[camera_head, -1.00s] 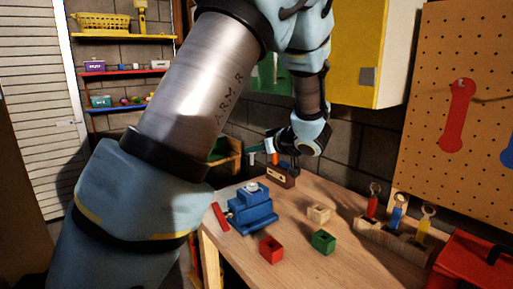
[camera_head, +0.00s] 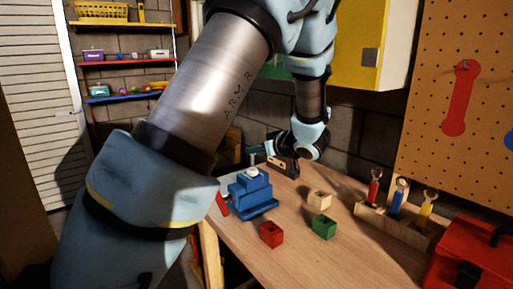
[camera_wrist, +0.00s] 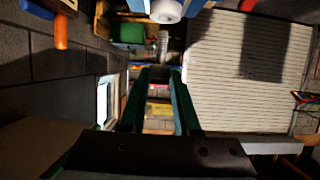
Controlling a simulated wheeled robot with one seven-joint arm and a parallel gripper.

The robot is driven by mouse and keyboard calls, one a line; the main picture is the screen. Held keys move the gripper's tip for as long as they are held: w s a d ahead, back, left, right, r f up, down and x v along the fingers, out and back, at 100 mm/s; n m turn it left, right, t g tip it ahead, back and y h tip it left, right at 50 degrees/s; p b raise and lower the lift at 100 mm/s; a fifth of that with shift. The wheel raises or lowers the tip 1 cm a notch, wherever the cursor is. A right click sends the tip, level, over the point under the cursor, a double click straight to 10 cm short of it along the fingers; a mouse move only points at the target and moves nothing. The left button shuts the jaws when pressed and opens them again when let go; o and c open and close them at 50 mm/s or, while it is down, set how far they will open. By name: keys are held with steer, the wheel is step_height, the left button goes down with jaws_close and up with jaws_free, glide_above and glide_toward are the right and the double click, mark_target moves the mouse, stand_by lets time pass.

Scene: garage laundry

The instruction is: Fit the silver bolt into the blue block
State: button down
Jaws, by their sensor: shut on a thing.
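The silver bolt (camera_head: 254,158) is a small grey upright shape at my gripper's tips, just above and behind the blue block. It also shows as a ribbed grey shaft (camera_wrist: 163,43) beyond the fingertips in the wrist view. My gripper (camera_head: 262,150) reaches left from the wrist, its dark green fingers (camera_wrist: 160,75) shut on the bolt. The blue block (camera_head: 250,183) is the upper part of a stepped blue body on the bench's left side. A pale round piece (camera_head: 252,173) sits on its top, also at the wrist view's top edge (camera_wrist: 166,10). The bolt and block look apart.
Red (camera_head: 271,234), green (camera_head: 323,227) and beige (camera_head: 319,199) holed blocks stand on the bench (camera_head: 290,255). A brown wooden piece (camera_head: 287,167) lies below my wrist.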

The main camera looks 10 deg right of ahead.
mark_target(253, 161)
steer(key=shift+f+b, duration=0.45)
steer(key=shift+f, duration=1.2)
steer(key=shift+f, duration=0.35)
steer(key=shift+f+b, duration=0.5)
steer(key=shift+f, duration=0.15)
steer(key=c, duration=0.6)
jaws_free()
steer(key=shift+o, duration=0.2)
steer(key=shift+s, duration=0.1)
steer(key=b+v, duration=0.2)
steer(key=v, duration=0.8)
steer(key=shift+s+d+r, duration=0.2)
steer(key=shift+s, duration=0.05)
